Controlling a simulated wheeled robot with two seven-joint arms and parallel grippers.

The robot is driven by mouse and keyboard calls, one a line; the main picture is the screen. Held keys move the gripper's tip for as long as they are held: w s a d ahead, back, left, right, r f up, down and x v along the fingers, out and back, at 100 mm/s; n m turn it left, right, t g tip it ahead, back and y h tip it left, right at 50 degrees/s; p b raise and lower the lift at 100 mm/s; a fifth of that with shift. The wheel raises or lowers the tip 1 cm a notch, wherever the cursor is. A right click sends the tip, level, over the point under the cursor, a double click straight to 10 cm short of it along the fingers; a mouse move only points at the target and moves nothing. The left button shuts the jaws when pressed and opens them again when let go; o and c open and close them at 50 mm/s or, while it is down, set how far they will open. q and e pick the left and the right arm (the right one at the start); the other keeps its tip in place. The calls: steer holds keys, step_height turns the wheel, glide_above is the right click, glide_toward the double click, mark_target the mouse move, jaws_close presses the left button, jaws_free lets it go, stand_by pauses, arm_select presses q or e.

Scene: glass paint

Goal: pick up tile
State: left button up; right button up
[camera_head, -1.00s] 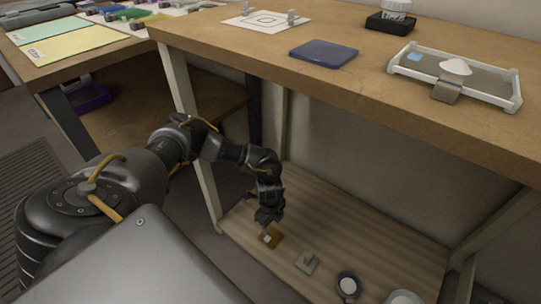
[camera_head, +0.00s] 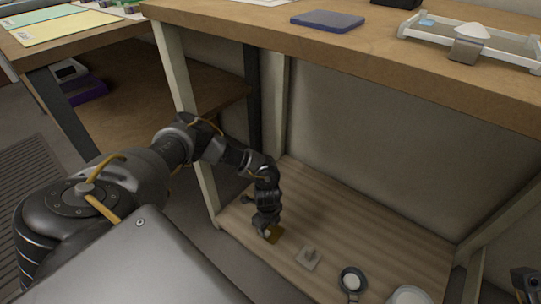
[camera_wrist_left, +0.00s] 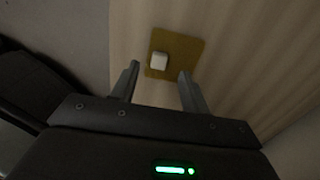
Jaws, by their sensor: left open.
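A yellow-brown square tile (camera_head: 277,234) with a small white block on it lies on the low wooden shelf under the workbench. It also shows in the left wrist view (camera_wrist_left: 188,52), just beyond the fingertips. My left gripper (camera_head: 265,233) reaches down over the shelf and partly hides this tile. In the left wrist view the fingers (camera_wrist_left: 160,76) are apart and empty, with the white block ahead between them. A grey tile (camera_head: 314,265) with a raised knob lies to the right on the shelf. A dark part at the lower right edge may be my right gripper (camera_head: 526,282); its fingers are unclear.
A small dark pan (camera_head: 353,279) and a white bowl (camera_head: 409,295) stand on the shelf's right part. The bench top (camera_head: 400,66) overhangs the shelf, with a pale leg (camera_head: 188,120) close to my left arm. A blue pad (camera_head: 328,21) and a tray lie above.

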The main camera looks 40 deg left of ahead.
mark_target(267, 233)
arm_select(q)
step_height(267, 233, down, 4)
steer(key=shift+s+r+b, duration=0.1)
steer(key=shift+b, duration=0.75)
steer(key=shift+r, duration=0.1)
jaws_close()
